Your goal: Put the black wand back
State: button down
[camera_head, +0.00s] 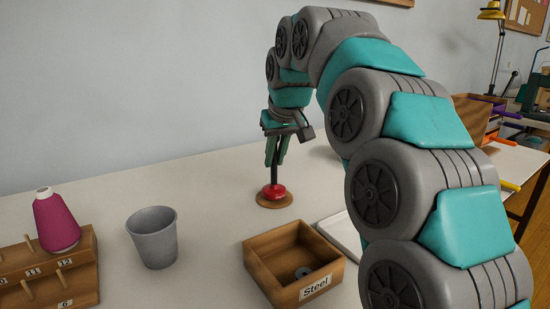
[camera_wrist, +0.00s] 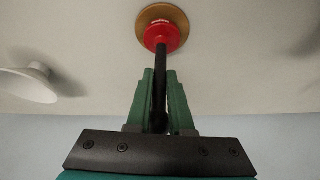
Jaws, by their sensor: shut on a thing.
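The black wand (camera_head: 274,174) is upright in my gripper (camera_head: 276,160), which is shut on its upper part. In the wrist view the wand (camera_wrist: 160,60) runs between the two green fingers (camera_wrist: 160,75). A red round piece (camera_head: 274,191) is at the wand's lower end; it also shows in the wrist view (camera_wrist: 170,40). Below it is a round wooden base (camera_head: 266,203) on the table, seen in the wrist view too (camera_wrist: 150,12). The red piece appears to be on or just above this base; I cannot tell if they touch.
A wooden box labelled "Steel" (camera_head: 262,272) with small metal items stands in front. A grey cup (camera_head: 153,240) is to its left. A wooden peg rack (camera_head: 40,285) with a magenta thread cone (camera_head: 57,222) is at far left. The table (camera_head: 190,192) around the base is clear.

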jog(key=shift+f, duration=0.3)
jog(key=c, duration=0.8)
grip_release()
jog(key=shift+r, duration=0.1)
jog(key=p+v, duration=0.1)
jog(key=v, duration=1.1)
jog(key=shift+p, duration=0.35)
